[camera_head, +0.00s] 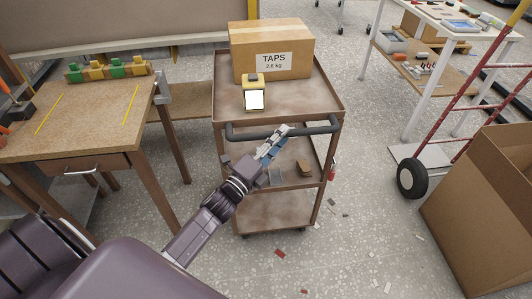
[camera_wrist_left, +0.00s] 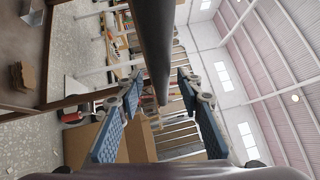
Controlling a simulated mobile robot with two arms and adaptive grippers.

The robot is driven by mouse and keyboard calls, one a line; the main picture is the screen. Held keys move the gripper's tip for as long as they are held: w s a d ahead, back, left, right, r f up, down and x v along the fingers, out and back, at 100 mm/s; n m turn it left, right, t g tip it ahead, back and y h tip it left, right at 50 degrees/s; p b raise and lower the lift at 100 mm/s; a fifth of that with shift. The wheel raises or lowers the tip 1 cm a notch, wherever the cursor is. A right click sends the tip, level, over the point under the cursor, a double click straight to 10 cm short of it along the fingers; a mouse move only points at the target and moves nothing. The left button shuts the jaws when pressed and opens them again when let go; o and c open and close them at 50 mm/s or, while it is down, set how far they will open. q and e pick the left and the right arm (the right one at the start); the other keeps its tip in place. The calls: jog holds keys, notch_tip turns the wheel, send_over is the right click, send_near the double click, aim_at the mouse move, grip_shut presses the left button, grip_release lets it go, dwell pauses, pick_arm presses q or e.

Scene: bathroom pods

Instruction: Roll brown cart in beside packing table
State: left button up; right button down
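The brown cart (camera_head: 264,208) stands in the middle of the head view, with three shelves and a dark push handle (camera_head: 240,133) on its near side. A cardboard box marked TAPS (camera_head: 270,40) and a yellow device with a white screen (camera_head: 254,95) sit on its top shelf. My left gripper (camera_head: 274,146) is at the handle. In the left wrist view its fingers are apart, with the dark bar (camera_wrist_left: 153,45) between them; contact cannot be told. A brown-topped table (camera_head: 85,120), perhaps the packing table, stands left of the cart. My right gripper is out of view.
A large open cardboard box (camera_head: 485,210) and a red ladder-like frame with a black wheel (camera_head: 411,178) stand at the right. A white table (camera_head: 440,20) is at the back right. Small scraps (camera_head: 281,253) lie on the floor near the cart. Floor right of the cart is mostly clear.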

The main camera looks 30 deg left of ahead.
pick_arm(q)
jog(key=v, duration=1)
jog(key=shift+r, duration=0.1)
jog(key=s+f+n+g+y, duration=0.1)
jog(key=s+f+n+g, duration=0.25)
jog(key=f, duration=0.85)
jog(key=s+f+n+g+y, duration=0.15)
jog(key=s+f+n, duration=0.25)
jog(key=f, duration=0.8)
jog(key=s+f+n+g+y, duration=0.1)
jog(key=s+f+n+g, duration=0.3)
jog(key=f, duration=0.7)
jog(key=s+d+f+n+g, duration=0.1)
jog(key=s+f+n+g, duration=0.1)
jog(key=s+f, duration=0.4)
jog(key=s+d+f+n+g, duration=0.1)
jog(key=s+f+n+g, duration=0.2)
jog(key=s, duration=1.2)
jog(key=s+d+f+n+g+p, duration=0.1)
jog(key=s+f+g, duration=0.3)
jog(key=s+f, duration=0.6)
jog(key=shift+s+d+n, duration=0.2)
jog(key=shift+d+n, duration=0.4)
jog(key=shift+n, duration=0.25)
